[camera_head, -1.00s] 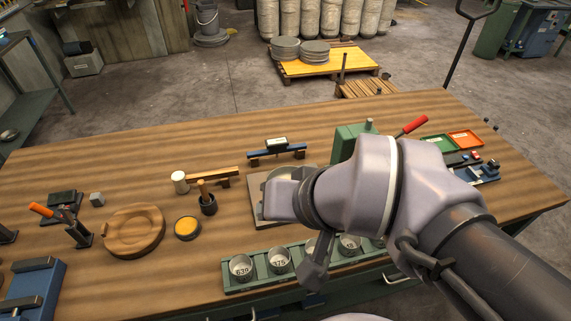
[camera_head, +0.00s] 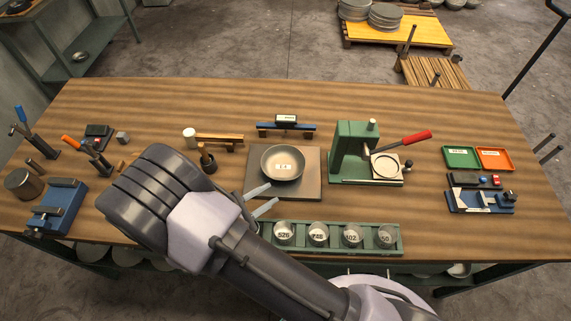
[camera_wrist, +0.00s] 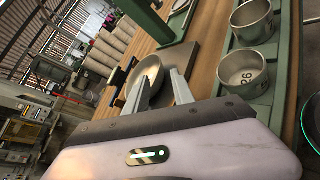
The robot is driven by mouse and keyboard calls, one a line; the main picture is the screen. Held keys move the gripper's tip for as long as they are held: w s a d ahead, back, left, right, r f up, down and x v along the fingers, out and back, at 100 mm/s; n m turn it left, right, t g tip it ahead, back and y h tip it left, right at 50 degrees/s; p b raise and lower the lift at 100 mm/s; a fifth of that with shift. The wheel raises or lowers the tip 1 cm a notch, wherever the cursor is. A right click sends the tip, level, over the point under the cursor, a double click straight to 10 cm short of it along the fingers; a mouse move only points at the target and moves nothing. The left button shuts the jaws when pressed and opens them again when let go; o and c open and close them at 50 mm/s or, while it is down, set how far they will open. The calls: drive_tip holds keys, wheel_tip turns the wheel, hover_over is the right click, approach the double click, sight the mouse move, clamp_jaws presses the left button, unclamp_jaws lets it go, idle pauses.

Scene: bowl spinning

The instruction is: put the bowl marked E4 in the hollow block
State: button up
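The round hollow wooden block is not visible now; my arm covers that part of the table.
A green rack (camera_head: 335,250) with several numbered cups stands in front of the plate. A green press (camera_head: 352,150) with a red handle stands right of it. A small scale-like bar (camera_head: 287,128) lies behind. A blue vise (camera_head: 57,208) is at the left.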

sight(294, 177)
drive_tip(key=b+x, duration=0.2)
drive_tip(key=x, duration=0.8)
drive_tip(key=shift+w+f, duration=0.15)
drive_tip(key=shift+w, duration=0.15)
clamp_jaws()
idle(0.7)
